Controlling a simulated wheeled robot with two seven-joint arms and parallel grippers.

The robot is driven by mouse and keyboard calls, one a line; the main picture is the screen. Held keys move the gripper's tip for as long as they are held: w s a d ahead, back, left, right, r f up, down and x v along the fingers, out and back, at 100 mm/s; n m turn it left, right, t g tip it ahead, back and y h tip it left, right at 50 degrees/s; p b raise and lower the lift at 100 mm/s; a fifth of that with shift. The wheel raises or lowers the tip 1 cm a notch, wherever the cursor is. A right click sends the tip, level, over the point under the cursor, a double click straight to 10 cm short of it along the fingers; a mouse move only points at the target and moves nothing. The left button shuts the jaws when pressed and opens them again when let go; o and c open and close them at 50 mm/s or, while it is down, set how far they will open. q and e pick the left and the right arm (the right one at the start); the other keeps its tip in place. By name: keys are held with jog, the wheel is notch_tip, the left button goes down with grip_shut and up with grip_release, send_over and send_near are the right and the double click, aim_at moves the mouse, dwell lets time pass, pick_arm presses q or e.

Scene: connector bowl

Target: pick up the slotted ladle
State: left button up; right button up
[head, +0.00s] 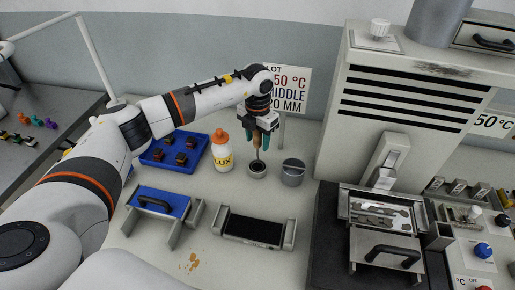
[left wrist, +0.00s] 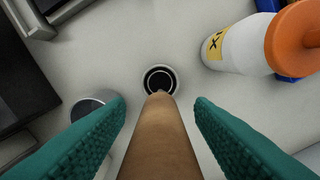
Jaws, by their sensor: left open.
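The slotted ladle stands upright, its brown handle (left wrist: 160,140) rising toward the left wrist camera and its thin shaft (head: 258,154) showing in the head view. Its lower end is at a small round dark-centred holder (head: 257,170), which also shows in the left wrist view (left wrist: 146,78); the slotted part is not visible. My left gripper (head: 258,142) is above the holder with its green fingers around the handle. In the left wrist view the fingers are open, one on each side of the handle with gaps. My right gripper is not in view.
A white bottle with an orange cap (head: 222,152) stands close left of the holder, and a grey metal bucket (head: 292,172) close right. A blue tray (head: 152,158) with dark blocks lies further left. A black-topped fixture (head: 254,229) is in front; a large grey machine (head: 400,110) stands right.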

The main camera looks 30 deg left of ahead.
pick_arm(q)
grip_shut()
